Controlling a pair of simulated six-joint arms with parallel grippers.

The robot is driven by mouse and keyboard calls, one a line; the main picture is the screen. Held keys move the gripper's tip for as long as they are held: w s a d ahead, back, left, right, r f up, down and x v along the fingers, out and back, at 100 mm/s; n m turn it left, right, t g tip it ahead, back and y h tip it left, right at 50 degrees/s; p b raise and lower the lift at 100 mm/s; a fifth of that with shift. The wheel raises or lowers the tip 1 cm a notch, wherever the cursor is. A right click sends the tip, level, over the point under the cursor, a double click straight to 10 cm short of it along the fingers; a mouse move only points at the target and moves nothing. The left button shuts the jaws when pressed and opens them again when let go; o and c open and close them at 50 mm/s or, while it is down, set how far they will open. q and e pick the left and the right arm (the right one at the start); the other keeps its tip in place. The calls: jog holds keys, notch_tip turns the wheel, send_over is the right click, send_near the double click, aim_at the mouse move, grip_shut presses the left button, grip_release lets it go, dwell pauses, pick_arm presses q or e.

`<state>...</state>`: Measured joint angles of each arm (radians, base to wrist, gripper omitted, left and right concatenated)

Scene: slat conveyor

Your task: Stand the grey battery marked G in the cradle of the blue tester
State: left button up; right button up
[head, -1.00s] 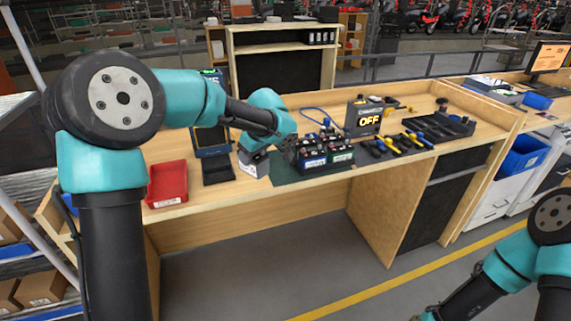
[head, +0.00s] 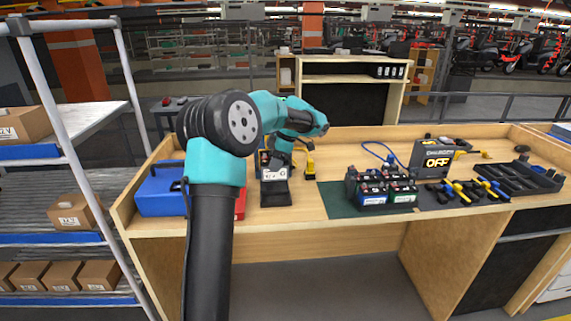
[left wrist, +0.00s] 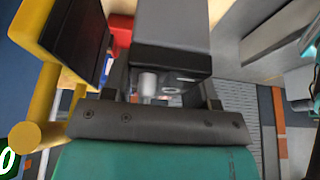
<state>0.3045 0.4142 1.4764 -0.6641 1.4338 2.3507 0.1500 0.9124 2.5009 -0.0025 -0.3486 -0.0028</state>
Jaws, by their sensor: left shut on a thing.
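The grey battery (head: 274,171) has a white label and shows at my left gripper (head: 278,150) in the head view. The gripper is shut on it. In the left wrist view the battery (left wrist: 172,55) is a dark grey box with its terminals close to my gripper (left wrist: 158,100). The black cradle (head: 276,197) is directly below the battery in the head view; I cannot tell whether the battery touches it.
A yellow and black part (head: 308,168) is just right of the battery. A blue box (head: 160,190) and a mostly hidden red tray (head: 240,206) are to the left. Several batteries (head: 372,192) stand on the green mat (head: 338,203). The OFF unit (head: 432,158) is farther right.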

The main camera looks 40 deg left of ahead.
aim_at(275, 178)
pick_arm(q)
jog(key=shift+f, duration=0.15)
jog(key=shift+f, duration=3.35)
jog(key=shift+f, duration=1.45)
jog(key=o, duration=1.1)
jog(key=shift+o, duration=0.2)
jog(key=v, duration=1.7)
jog(key=shift+d+r, duration=0.15)
